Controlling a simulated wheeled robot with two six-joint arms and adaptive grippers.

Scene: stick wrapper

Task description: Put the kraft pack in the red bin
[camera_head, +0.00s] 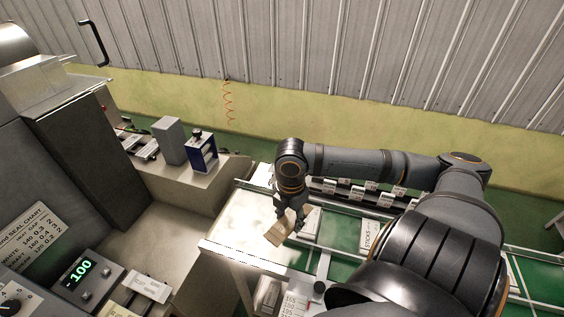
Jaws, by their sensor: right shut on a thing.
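My right gripper (292,212) points down over the conveyor in the middle of the view. It is shut on a tan kraft pack (277,234), which is tilted and hangs from the fingertips. I cannot tell whether the pack touches the surface below it. My left gripper is not in view. I see no red bin in this view.
The pale end plate of the conveyor (238,232) lies left of the pack. White packs (369,236) lie on the green belt to the right. A machine with a digital display (80,270) stands at the left. A corrugated wall (300,45) closes the back.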

